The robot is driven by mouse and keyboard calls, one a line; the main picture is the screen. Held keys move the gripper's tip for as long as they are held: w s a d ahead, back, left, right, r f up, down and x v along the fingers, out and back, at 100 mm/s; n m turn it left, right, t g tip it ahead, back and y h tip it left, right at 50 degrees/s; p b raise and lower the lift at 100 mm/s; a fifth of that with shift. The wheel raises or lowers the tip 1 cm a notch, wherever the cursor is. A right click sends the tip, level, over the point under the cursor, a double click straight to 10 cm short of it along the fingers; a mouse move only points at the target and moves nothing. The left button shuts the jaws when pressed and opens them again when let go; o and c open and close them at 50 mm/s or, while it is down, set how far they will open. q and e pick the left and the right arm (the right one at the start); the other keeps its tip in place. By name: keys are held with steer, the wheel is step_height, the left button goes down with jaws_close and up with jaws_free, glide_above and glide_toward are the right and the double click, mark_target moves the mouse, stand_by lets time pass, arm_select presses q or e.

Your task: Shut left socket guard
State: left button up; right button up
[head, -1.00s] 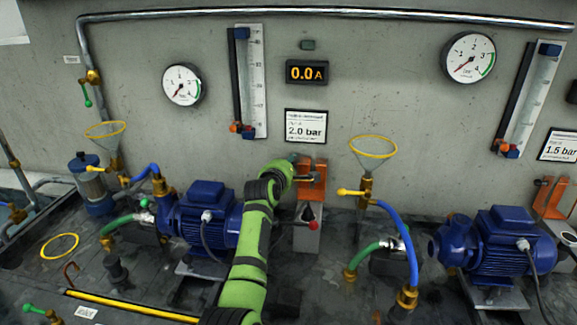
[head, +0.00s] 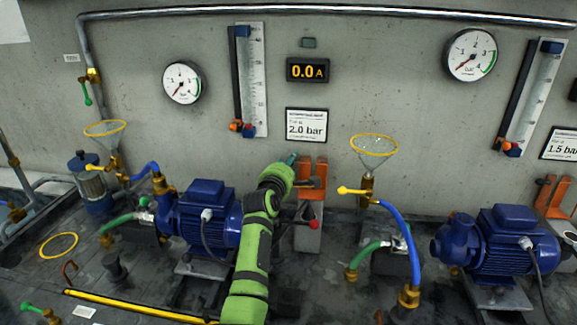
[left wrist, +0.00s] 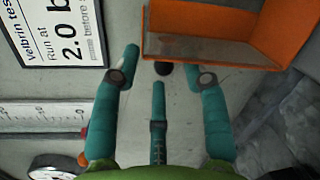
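The left socket guard (head: 320,168) is an orange part on a grey post in the middle of the head view, against the wall. In the left wrist view the orange guard (left wrist: 245,20) fills the upper right, with a greyish inner face showing. My left gripper (head: 292,159) is at the guard's left side, partly hidden behind my green wrist. In the wrist view its teal fingers (left wrist: 160,66) are spread with nothing between them, just short of the guard's lower edge. A round dark spot shows between the fingertips. Whether they touch the guard cannot be told. My right gripper is out of view.
A red-knobbed lever (head: 313,224) sits on the post below the guard. A blue pump (head: 206,215) stands to the left, and a yellow-rimmed funnel (head: 374,145) with a blue hose (head: 408,245) to the right. Another orange guard (head: 552,196) is at far right.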

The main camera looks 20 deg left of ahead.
arm_select(q)
step_height(320, 180, up, 10)
steer(key=shift+r, duration=0.1)
stand_by(0.5)
stand_by(0.4)
